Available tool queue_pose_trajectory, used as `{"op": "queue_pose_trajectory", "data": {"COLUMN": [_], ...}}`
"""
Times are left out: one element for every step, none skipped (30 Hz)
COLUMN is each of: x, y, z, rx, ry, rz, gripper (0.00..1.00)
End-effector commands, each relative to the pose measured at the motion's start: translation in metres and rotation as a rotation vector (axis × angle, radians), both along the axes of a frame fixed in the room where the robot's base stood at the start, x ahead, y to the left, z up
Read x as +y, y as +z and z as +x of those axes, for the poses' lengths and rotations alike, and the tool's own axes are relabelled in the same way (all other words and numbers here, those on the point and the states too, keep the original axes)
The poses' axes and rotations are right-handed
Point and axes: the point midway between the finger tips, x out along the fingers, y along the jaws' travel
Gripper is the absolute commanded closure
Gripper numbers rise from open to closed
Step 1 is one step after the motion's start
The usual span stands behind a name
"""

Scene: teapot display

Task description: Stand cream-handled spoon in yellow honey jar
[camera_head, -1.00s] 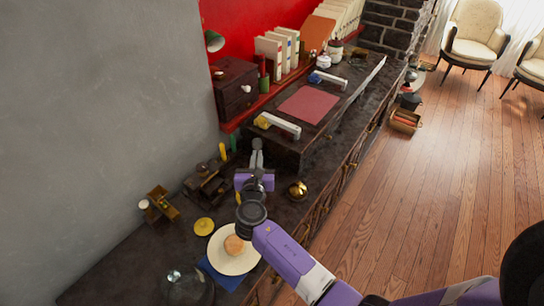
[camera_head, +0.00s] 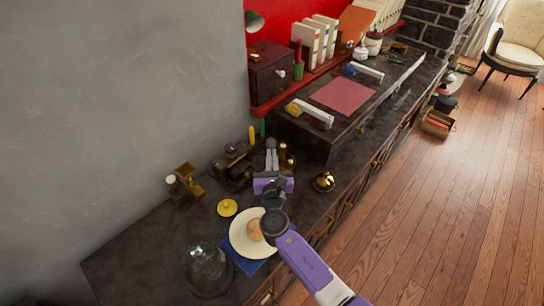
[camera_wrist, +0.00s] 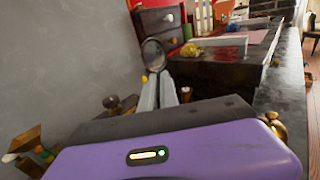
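My gripper (camera_head: 271,144) reaches over the dark counter, with its two pale fingers close together. A round, spoon-like bowl (camera_wrist: 153,55) stands up right at the fingertips in the wrist view; the fingers look closed on its stem. Its cream handle cannot be made out. A small amber-brown jar (camera_head: 285,158), which looks like the honey jar, stands just right of the fingers and apart from them. It shows partly behind the right finger in the wrist view (camera_wrist: 186,93). Its opening is too small to see.
A cream plate (camera_head: 241,245) with a round bun lies on a blue cloth below my wrist. A yellow lid (camera_head: 228,207), a glass dome (camera_head: 208,268), a wooden box (camera_head: 187,182) and a brass ball (camera_head: 323,181) surround it. A raised dark block (camera_head: 305,145) stands beyond.

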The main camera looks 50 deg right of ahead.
Motion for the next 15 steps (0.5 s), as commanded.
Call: {"op": "queue_pose_trajectory", "data": {"x": [0.000, -0.001, -0.001, -0.001, -0.001, -0.001, -0.001, -0.001, -0.001, -0.001, -0.001, -0.001, 0.000, 0.000, 0.000], "y": [-0.008, -0.010, -0.013, -0.015, -0.017, -0.020, -0.022, -0.024, -0.027, -0.029, -0.031, -0.034, -0.036, -0.038, -0.041], "z": [0.000, 0.000, 0.000, 0.000, 0.000, 0.000, 0.000, 0.000, 0.000, 0.000, 0.000, 0.000, 0.000, 0.000, 0.000], "rx": [0.000, 0.000, 0.000, 0.000, 0.000, 0.000, 0.000, 0.000, 0.000, 0.000, 0.000, 0.000, 0.000, 0.000, 0.000], "ry": [-0.001, -0.001, -0.001, -0.002, -0.002, -0.002, -0.002, -0.002, -0.002, -0.002, -0.001, -0.001, -0.001, -0.001, 0.000], "rz": [0.000, 0.000, 0.000, 0.000, 0.000, 0.000, 0.000, 0.000, 0.000, 0.000, 0.000, 0.000, 0.000, 0.000, 0.000], "gripper": [1.00, 1.00, 1.00, 1.00, 1.00, 1.00, 1.00, 1.00, 1.00, 1.00, 1.00, 1.00, 1.00, 1.00, 1.00]}}
